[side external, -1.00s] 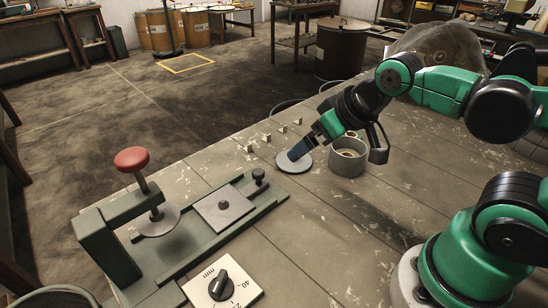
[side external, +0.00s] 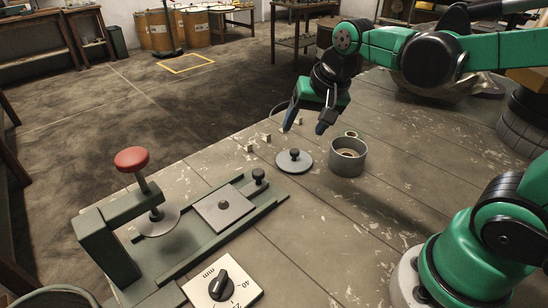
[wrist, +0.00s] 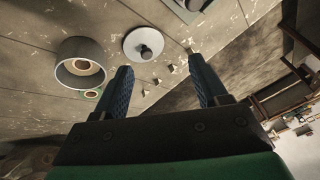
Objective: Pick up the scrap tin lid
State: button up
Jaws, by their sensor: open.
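The scrap tin lid (side external: 294,167), a flat grey disc with a black knob, lies on the table beside the tin. In the wrist view the lid (wrist: 133,44) is beyond the fingertips, with its knob facing up. The scrap tin (side external: 347,166) is an uncovered grey cylinder with a tan ring-shaped item inside; it also shows in the wrist view (wrist: 79,74). My gripper (side external: 304,128) is open and empty, raised above the table just behind the lid. Its two blue fingers (wrist: 162,66) are spread wide apart, not touching the lid.
Several small pale blocks (side external: 266,137) stand in a row behind the lid, near the table's far edge. A small ring (side external: 351,134) lies behind the tin. A green press fixture with a red knob (side external: 131,159) and a dial plate (side external: 222,289) occupy the front left.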

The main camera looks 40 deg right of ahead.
aim_at(295, 150)
jog(key=w+d+f+m+g, duration=0.1)
jog(key=w+f+m, duration=0.1)
jog(key=m, duration=0.2)
jog(key=w+d+f+m+g, duration=0.1)
jog(key=w+d+f+m, duration=0.1)
jog(key=m, duration=0.3)
jog(key=w+d+f+m+g, duration=0.2)
jog(key=w+m, duration=0.1)
jog(key=m, duration=0.1)
jog(key=shift+d+f+m, duration=0.2)
jog(key=shift+f+m, duration=0.1)
jog(key=shift+f, duration=0.1)
jog(key=shift+d+f+m+g, duration=0.15)
jog(key=shift+f+m+g, duration=0.15)
jog(key=shift+m, duration=0.1)
jog(key=shift+w+f, duration=0.1)
jog(key=shift+f, duration=2.85)
grip_shut()
